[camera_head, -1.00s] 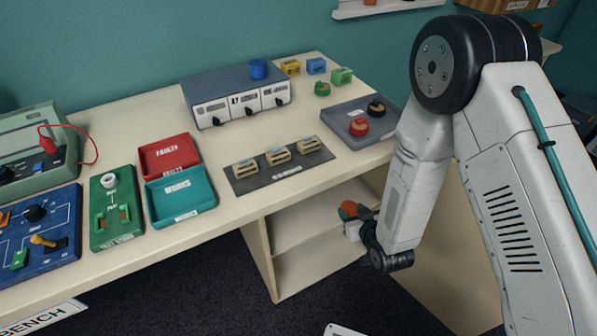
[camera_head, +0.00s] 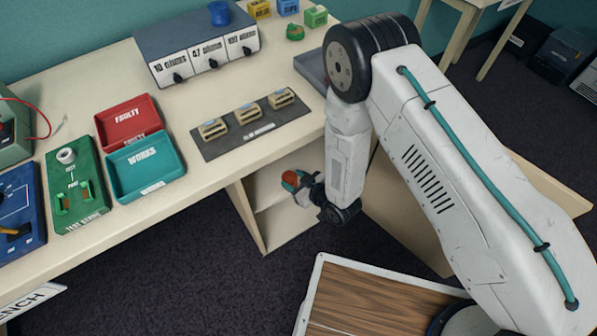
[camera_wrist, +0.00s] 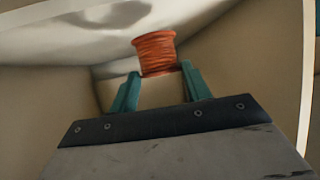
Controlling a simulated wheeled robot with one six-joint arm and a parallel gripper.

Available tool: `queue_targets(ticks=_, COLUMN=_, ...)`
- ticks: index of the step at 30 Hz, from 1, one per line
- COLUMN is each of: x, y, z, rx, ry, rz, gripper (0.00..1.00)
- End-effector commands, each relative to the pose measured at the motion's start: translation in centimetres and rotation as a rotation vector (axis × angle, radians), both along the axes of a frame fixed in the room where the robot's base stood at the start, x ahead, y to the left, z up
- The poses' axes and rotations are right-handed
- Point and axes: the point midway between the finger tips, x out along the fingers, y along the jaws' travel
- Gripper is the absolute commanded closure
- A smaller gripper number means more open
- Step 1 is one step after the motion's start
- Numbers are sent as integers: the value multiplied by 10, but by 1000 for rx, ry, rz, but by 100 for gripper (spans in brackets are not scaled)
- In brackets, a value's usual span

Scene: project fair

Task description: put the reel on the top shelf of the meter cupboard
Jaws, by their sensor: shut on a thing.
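The orange-red reel (camera_wrist: 155,50) is held upright between the teal fingertips of my gripper (camera_wrist: 160,74) in the wrist view. In the head view the reel (camera_head: 289,176) is a small orange spot at the end of my gripper (camera_head: 297,180), by the open front of the cupboard under the bench. The cupboard (camera_head: 250,215) is cream, with a shelf inside (camera_head: 283,193). My arm hides its right part. The wrist view shows pale cupboard walls (camera_wrist: 235,55) around the reel. I cannot tell exactly how far inside it is, or whether it touches a shelf.
The bench top (camera_head: 222,168) overhangs the cupboard. On it are a red tray (camera_head: 128,124), a teal tray (camera_head: 146,166), a dark board of meters (camera_head: 250,122) and a drawer unit (camera_head: 197,45) with a blue reel (camera_head: 219,13). Dark floor is free in front.

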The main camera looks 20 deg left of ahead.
Motion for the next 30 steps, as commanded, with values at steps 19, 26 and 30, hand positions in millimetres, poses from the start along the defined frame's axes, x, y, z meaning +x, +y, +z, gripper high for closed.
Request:
queue_targets(ticks=19, x=47, y=-2, z=-38, rx=-1, ry=1, rz=-4, gripper=77)
queue_targets(ticks=26, x=47, y=-2, z=-39, rx=0, ry=0, rz=-4, gripper=77)
queue_targets(ticks=30, x=47, y=-2, z=-43, rx=-1, ry=1, rz=-4, gripper=77)
